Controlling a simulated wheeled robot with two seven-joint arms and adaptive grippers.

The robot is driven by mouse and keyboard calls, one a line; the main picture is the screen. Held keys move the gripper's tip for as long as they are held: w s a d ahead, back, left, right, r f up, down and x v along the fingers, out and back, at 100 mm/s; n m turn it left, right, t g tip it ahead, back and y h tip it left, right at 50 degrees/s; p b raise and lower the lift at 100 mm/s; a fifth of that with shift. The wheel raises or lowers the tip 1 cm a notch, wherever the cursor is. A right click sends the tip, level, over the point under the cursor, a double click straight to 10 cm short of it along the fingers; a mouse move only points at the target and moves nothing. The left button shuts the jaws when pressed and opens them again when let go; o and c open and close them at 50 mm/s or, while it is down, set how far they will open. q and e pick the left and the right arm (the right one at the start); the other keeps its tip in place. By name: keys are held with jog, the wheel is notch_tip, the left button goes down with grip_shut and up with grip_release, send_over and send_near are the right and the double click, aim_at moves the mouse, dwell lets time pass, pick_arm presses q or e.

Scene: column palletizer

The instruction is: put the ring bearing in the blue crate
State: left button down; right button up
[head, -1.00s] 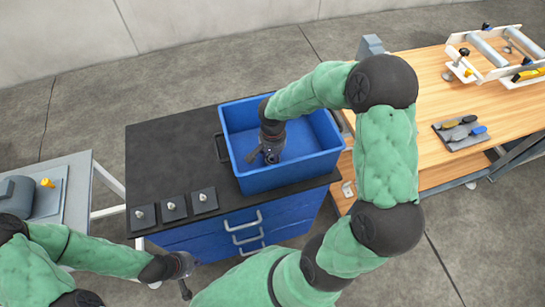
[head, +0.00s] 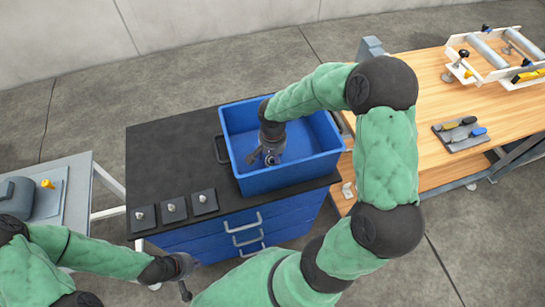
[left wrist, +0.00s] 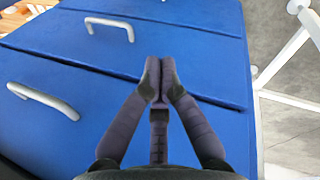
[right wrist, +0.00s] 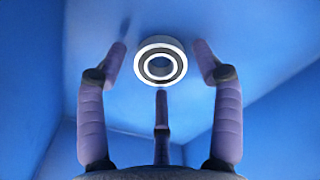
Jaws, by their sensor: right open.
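The ring bearing (right wrist: 160,62), a silver ring with a dark band, is inside the blue crate (head: 300,178). In the right wrist view it appears to lie on the blue crate floor (right wrist: 110,30). My right gripper (right wrist: 160,70) is open, its fingers spread around the bearing with gaps on both sides. In the head view the right gripper (head: 267,158) reaches down inside the crate and largely hides the bearing. My left gripper (left wrist: 160,75) is shut and empty, in front of the blue drawers; it shows low in the head view (head: 185,287).
The crate stands on the black top (head: 160,150) of a blue drawer cabinet (head: 225,232). Several small dark plates with pegs (head: 174,210) line its front left. A wooden bench (head: 425,80) with a roller frame (head: 495,52) is at right. A grey table (head: 70,205) is at left.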

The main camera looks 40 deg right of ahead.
aim_at(272, 163)
notch_tip(272, 163, up, 12)
jog(key=p, duration=0.2)
jog(key=shift+f, duration=0.15)
